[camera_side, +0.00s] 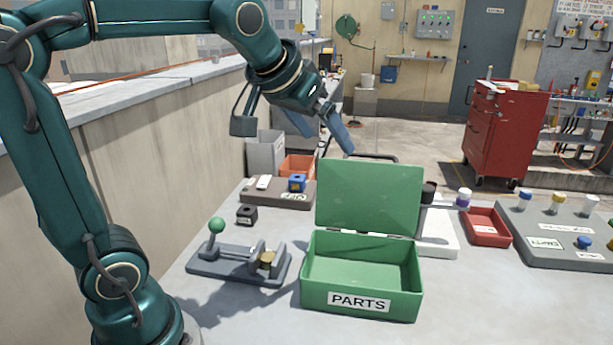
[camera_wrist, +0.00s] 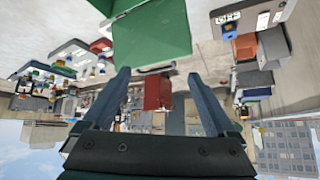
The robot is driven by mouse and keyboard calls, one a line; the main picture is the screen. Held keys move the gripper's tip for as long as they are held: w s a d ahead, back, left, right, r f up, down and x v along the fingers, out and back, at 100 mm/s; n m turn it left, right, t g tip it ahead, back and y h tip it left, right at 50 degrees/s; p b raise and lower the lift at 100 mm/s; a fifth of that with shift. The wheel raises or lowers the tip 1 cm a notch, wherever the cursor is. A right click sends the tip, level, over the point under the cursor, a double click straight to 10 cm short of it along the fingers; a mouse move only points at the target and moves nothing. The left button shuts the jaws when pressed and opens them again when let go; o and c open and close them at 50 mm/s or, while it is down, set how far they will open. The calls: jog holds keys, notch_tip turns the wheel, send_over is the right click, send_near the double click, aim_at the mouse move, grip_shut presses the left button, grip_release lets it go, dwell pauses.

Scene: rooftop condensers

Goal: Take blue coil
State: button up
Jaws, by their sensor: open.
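The blue coil (camera_side: 297,183) is a small blue block with a dark hole in its top. It sits at the right end of a grey-brown holder (camera_side: 262,198) at the back left of the bench. The blue coil also shows small near the top of the wrist view (camera_wrist: 229,33), where the scene is upside down. My gripper (camera_side: 328,140) is open and empty, above and right of the coil, near the raised lid of the green box. In the wrist view its two blue fingers (camera_wrist: 158,74) stand wide apart with nothing between them.
A green PARTS box (camera_side: 361,304) stands open at the front centre, its lid upright. A black coil (camera_side: 247,214) and a lever fixture (camera_side: 238,264) are left of it. An orange bin (camera_side: 298,165) is behind the holder. A red tray (camera_side: 487,227) is at the right.

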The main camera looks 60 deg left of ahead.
jog(key=w+a+f+n+y, duration=0.2)
jog(key=w+a, duration=0.6)
jog(key=n+g, duration=0.3)
jog(key=g, duration=0.1)
send_over(297, 179)
jog(key=s+d, duration=0.1)
jog(key=d, duration=0.1)
jog(key=shift+y, duration=0.3)
notch_tip(297, 179, down, 15)
jog(key=shift+s+f, duration=0.1)
jog(key=shift+s, duration=0.05)
jog(key=shift+a+f, duration=0.2)
jog(key=shift+a, duration=0.05)
jog(key=shift+x, duration=2.25)
grip_shut()
